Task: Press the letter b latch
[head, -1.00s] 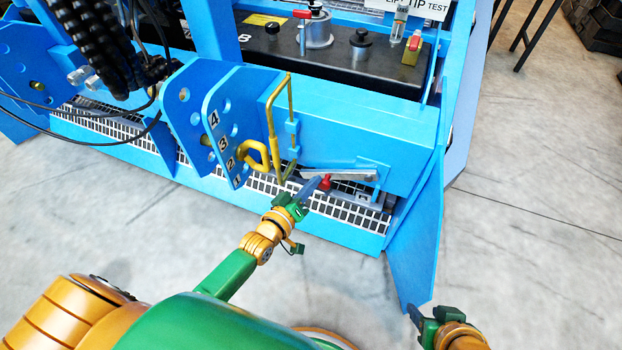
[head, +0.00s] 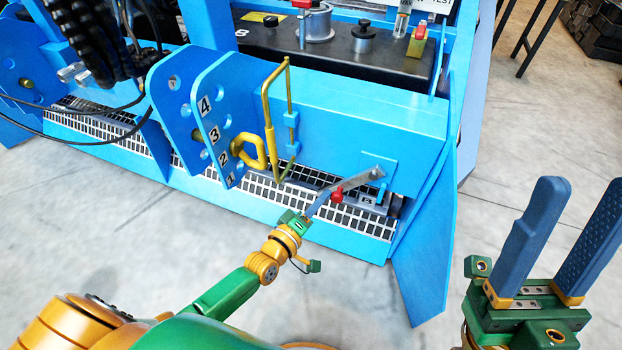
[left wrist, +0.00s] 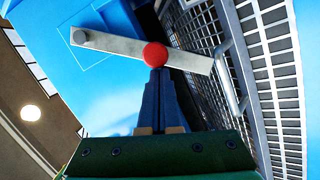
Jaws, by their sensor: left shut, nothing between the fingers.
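The latch marked B is a grey metal bar (head: 358,180) with a red knob (head: 336,195), pivoted at its right end on the blue beam. A small plate with the letter B (head: 367,201) is below it. The bar slopes down to the left. My left gripper (head: 322,203) is shut and empty, its blue fingertips at the red knob. In the left wrist view the knob (left wrist: 155,54) sits right at the fingertips, in front of the bar (left wrist: 120,45); firm contact cannot be told. My right gripper (head: 583,190) is open and empty at the lower right.
A yellow bent handle (head: 269,125) stands left of the latch, beside a blue plate numbered 1 to 4 (head: 205,125). A white grating (head: 260,185) runs below the beam (head: 350,115). Clear concrete floor lies in front.

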